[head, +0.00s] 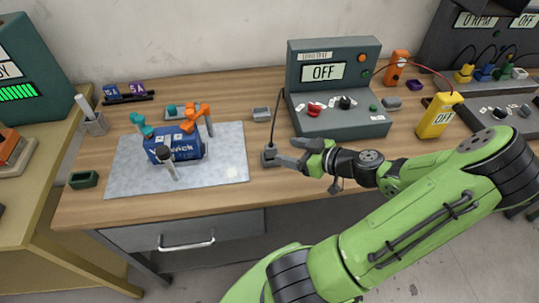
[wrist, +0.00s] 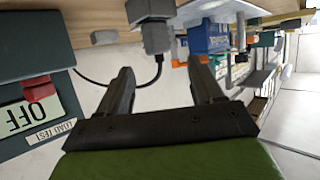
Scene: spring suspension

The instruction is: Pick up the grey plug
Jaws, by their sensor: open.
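In the wrist view the plug (wrist: 156,37) shows upside down against a grey block (wrist: 150,9). My gripper (head: 290,152) is open and empty, close to the right of the plug. In the wrist view its two dark fingers (wrist: 163,76) are spread, and the plug lies beyond their tips, roughly between them sideways. I see no contact.
The load test unit (head: 333,72) reads OFF and stands behind my gripper. A blue box (head: 174,146) with orange and teal parts sits on the metal mat (head: 225,171). A grey block (head: 262,114) lies behind the plug. A yellow meter (head: 440,115) stands at right.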

